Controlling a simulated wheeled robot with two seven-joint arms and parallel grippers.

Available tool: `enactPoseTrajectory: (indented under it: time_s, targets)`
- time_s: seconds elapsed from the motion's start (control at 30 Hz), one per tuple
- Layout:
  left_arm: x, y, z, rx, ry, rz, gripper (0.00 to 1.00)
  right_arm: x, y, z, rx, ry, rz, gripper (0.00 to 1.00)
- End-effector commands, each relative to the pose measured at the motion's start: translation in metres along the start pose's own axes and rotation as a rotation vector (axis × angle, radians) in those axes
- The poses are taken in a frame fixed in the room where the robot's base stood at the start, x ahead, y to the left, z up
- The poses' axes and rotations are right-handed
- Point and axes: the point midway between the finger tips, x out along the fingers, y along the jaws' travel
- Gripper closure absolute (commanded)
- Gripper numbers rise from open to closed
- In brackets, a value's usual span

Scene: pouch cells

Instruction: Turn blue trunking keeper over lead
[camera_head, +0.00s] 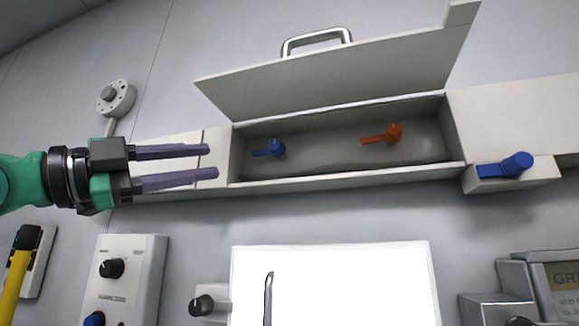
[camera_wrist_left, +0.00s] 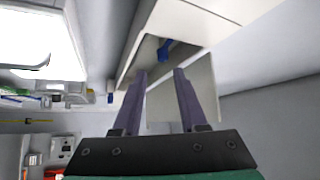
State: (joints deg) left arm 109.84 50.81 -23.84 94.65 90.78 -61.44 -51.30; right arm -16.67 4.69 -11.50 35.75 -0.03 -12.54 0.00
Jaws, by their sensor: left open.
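The open trunking (camera_head: 340,180) runs along the wall, its lid (camera_head: 340,78) swung up. Inside, at the left end, a blue keeper (camera_head: 277,148) points its arm left. An orange keeper (camera_head: 393,133) sits further right, its arm also pointing left. A grey band lies along the trunking floor; I cannot tell if it is the lead. My left gripper (camera_head: 212,161) is open and empty, left of the blue keeper and apart from it. The left wrist view shows a blue keeper (camera_wrist_left: 165,48) beyond the open fingers (camera_wrist_left: 160,73). My right gripper is out of view.
A larger blue lever (camera_head: 517,164) sits on a block right of the opening. A metal handle (camera_head: 316,38) stands behind the lid. Below are a bright white panel (camera_head: 340,290), a knob (camera_head: 202,305) and a control box (camera_head: 130,265). A round fitting (camera_head: 116,99) is at upper left.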

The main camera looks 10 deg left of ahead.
Motion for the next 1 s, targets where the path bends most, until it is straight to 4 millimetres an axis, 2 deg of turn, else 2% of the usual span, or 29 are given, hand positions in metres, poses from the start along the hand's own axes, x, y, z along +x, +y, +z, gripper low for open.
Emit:
enactPoseTrajectory:
  time_s: [0.07, 0.17, 0.43, 0.63, 0.8, 1.0]
  targets:
    - [0.001, -0.002, -0.005, 0.010, 0.005, 0.001, 0.58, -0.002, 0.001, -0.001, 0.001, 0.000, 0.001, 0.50]
    - [0.013, -0.004, -0.006, 0.010, 0.005, 0.001, 0.58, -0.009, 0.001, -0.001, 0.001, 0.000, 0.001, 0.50]
    - [0.083, -0.007, -0.007, 0.007, 0.004, 0.004, 0.58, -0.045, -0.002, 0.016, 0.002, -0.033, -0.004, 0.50]
    - [0.129, -0.005, -0.006, 0.006, 0.004, 0.002, 0.58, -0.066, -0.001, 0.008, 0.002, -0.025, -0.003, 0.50]
    - [0.144, -0.003, -0.005, 0.007, 0.004, -0.001, 0.58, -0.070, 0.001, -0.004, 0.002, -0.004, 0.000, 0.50]
    - [0.144, -0.001, -0.004, 0.007, 0.004, -0.001, 0.58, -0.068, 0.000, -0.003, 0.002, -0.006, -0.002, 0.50]
